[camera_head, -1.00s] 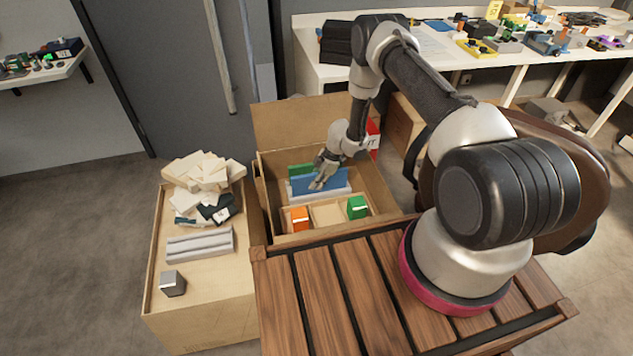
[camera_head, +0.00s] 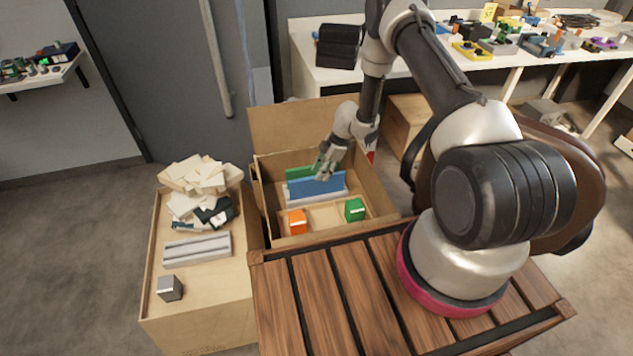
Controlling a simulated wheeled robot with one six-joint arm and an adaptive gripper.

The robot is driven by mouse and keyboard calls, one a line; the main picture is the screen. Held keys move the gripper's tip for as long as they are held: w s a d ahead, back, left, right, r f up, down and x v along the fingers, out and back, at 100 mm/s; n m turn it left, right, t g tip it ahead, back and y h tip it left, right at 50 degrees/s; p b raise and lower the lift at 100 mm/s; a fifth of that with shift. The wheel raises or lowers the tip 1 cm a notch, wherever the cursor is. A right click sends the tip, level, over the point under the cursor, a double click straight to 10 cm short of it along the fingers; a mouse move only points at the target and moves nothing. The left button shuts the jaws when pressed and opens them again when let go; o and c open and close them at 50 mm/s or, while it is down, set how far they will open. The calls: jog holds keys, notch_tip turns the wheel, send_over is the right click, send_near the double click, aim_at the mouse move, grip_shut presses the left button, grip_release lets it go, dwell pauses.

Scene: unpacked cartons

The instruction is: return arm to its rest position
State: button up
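My gripper (camera_head: 322,173) hangs above the open carton (camera_head: 377,188), over the blue panel (camera_head: 316,186) that stands upright inside. I cannot tell from this distance whether its fingers are open or shut, or whether they touch the panel. My arm reaches up from its base on the slatted wooden top (camera_head: 325,290) and bends down to the carton.
A green panel (camera_head: 299,173) stands behind the blue one. An orange block (camera_head: 297,222) and a green block (camera_head: 354,210) sit in a wooden tray. The left carton top holds a metal cube (camera_head: 169,288), a grey ribbed piece (camera_head: 197,250) and pale blocks (camera_head: 201,174).

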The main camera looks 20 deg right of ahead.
jog(key=shift+v, duration=1.9)
